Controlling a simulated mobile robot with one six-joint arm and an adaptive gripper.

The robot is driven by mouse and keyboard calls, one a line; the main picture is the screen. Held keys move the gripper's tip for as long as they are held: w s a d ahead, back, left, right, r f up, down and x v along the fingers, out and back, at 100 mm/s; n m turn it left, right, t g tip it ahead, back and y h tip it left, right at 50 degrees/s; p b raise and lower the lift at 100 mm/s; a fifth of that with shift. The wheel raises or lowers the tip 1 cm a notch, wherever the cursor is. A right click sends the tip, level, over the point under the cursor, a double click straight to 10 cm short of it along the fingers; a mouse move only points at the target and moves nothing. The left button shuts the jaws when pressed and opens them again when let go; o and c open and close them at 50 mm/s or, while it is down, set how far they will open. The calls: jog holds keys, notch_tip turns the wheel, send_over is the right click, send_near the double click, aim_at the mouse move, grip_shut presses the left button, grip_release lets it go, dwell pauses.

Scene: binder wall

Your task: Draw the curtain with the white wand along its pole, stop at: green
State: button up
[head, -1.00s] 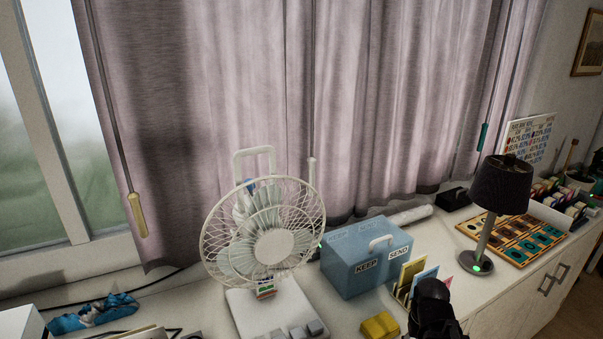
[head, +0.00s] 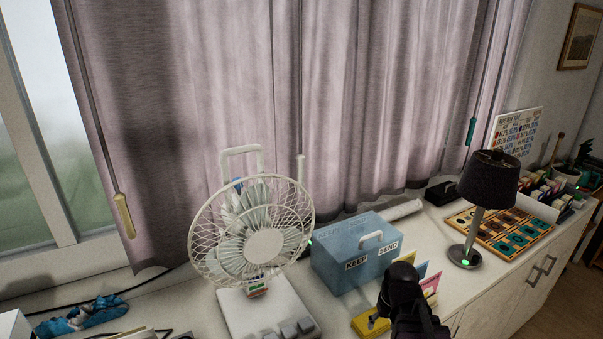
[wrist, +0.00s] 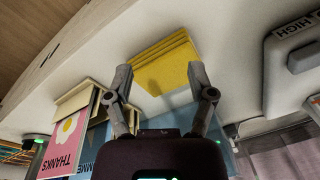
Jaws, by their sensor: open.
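A mauve curtain (head: 340,90) hangs across the window, with its left edge beside bare glass. The white wand (head: 301,168) hangs in front of it, and the fan hides its lower end. A yellow wand (head: 124,214) hangs near the left edge and a teal wand (head: 471,131) near the right. The pole and any green mark on it are out of view. My gripper (wrist: 160,75) is open and empty in the wrist view, its fingers on either side of a yellow block (wrist: 168,62) beyond them. In the head view my dark arm end is low, right of the wand.
A white wire fan (head: 252,235) stands in front of the white wand. A blue box (head: 352,272), cards (wrist: 65,140), a dark lamp (head: 489,180) and a slotted tray (head: 500,230) crowd the white counter (head: 190,305). Clear air lies above the box.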

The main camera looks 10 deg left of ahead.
jog(key=w+a+r+n+t+y+p, duration=0.35)
jog(key=w+a+r, duration=0.25)
jog(key=w+a, duration=0.25)
jog(key=n+t+y+p, duration=0.1)
jog(key=n+t+y, duration=0.3)
jog(key=t+y, duration=0.45)
send_near(303, 175)
jog(key=shift+s+d+r+t+h, duration=0.1)
jog(key=shift+s+d+t+h, duration=0.1)
jog(key=shift+s+d, duration=0.25)
jog(key=shift+s+d+r+t+h, duration=0.1)
jog(key=shift+s+d+h, duration=0.1)
jog(key=shift+s, duration=0.4)
jog(key=shift+f, duration=0.1)
jog(key=x, duration=1.3)
jog(key=shift+w+a, duration=0.2)
jog(key=shift+a, duration=0.15)
grip_shut()
